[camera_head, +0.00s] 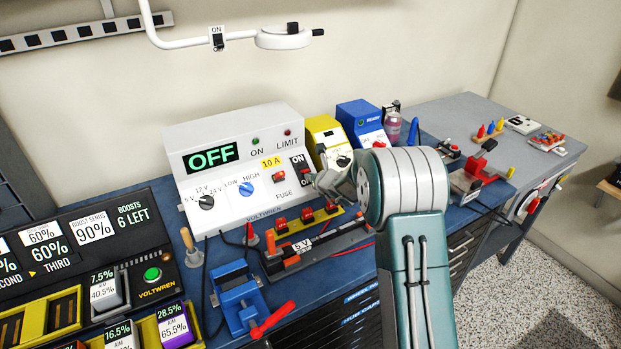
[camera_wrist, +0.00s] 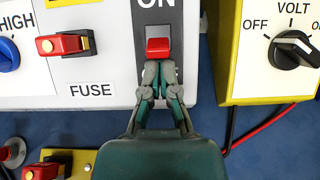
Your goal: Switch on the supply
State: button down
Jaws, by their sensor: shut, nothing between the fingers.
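The white supply box (camera_head: 240,160) stands at the back of the blue bench, and its green display (camera_head: 210,156) reads OFF. Its power switch is a red rocker (camera_wrist: 158,47) in a dark recess under the word ON in the wrist view. In the head view the switch (camera_head: 304,172) is at the box's right end, partly behind my gripper. My gripper (camera_wrist: 159,68) is shut and empty, its tips at the rocker's lower edge. I cannot tell whether they touch it. The label below the switch is hidden by my fingers; my gripper (camera_head: 314,178) also shows in the head view.
A red fuse (camera_wrist: 62,43) is left of the switch. A yellow meter (camera_wrist: 270,50) with a black knob stands close on the right. A blue vise (camera_head: 238,300) and a yellow strip with red parts (camera_head: 306,222) are in front of the box.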

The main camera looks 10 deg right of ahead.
jog(key=shift+w+r, duration=0.1)
jog(key=shift+r, duration=0.2)
jog(key=shift+w+a+r, duration=0.2)
jog(key=shift+w+r, duration=0.2)
jog(key=shift+r, duration=0.3)
jog(key=shift+r, duration=0.75)
